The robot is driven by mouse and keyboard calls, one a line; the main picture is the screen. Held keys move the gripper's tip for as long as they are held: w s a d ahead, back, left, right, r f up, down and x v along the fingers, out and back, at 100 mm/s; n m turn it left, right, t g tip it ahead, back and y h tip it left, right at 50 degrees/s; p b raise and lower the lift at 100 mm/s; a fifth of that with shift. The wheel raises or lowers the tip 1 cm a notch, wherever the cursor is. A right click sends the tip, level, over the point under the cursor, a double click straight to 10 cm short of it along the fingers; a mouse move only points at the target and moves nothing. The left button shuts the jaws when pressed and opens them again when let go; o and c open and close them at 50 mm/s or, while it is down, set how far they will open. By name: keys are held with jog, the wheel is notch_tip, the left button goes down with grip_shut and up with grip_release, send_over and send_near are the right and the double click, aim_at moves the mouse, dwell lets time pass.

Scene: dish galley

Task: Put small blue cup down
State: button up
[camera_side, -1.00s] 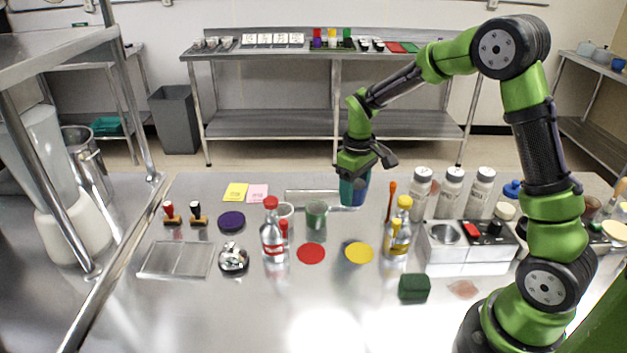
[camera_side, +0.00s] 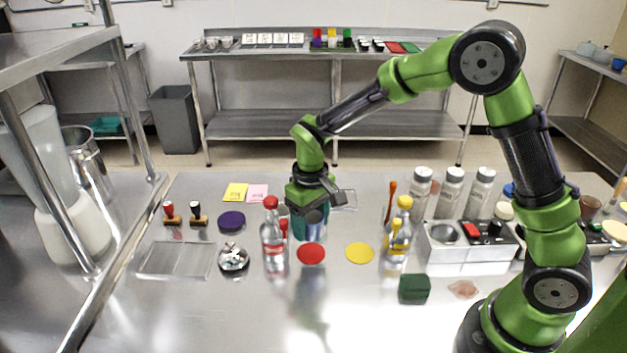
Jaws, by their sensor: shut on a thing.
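My gripper (camera_side: 314,202) is shut on the small blue cup (camera_side: 318,226), which looks teal-blue and upright. It hangs from the jaws over the middle of the steel table, just behind the red disc (camera_side: 311,254). The fingers cover its upper part. The green cup that stood at this spot is now hidden or overlapped by the held cup. I cannot tell whether the held cup is in it, in front of it or above it, or whether it touches the table.
A red-capped bottle (camera_side: 272,240) stands close to the left of the held cup. A yellow disc (camera_side: 359,253) and a yellow-capped bottle (camera_side: 398,235) are to the right. A clear tray (camera_side: 175,260) lies at left. The front middle of the table is clear.

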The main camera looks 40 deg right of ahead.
aim_at(311, 252)
jog(key=shift+f, duration=2.8)
jog(key=shift+f, duration=0.15)
jog(key=o, duration=1.1)
notch_tip(311, 252, up, 12)
jog(key=shift+r, duration=0.1)
jog(key=s+d+r+m+t+y, duration=0.1)
jog(key=s+d+r+m+t, duration=0.1)
jog(key=s+r, duration=0.3)
jog(key=s+d+r+m+t+y, duration=0.1)
jog(key=s+r+t, duration=0.4)
jog(key=s, duration=0.8)
jog(key=shift+d+r+m, duration=0.4)
jog(key=shift+r+m, duration=0.1)
jog(key=shift+r, duration=0.15)
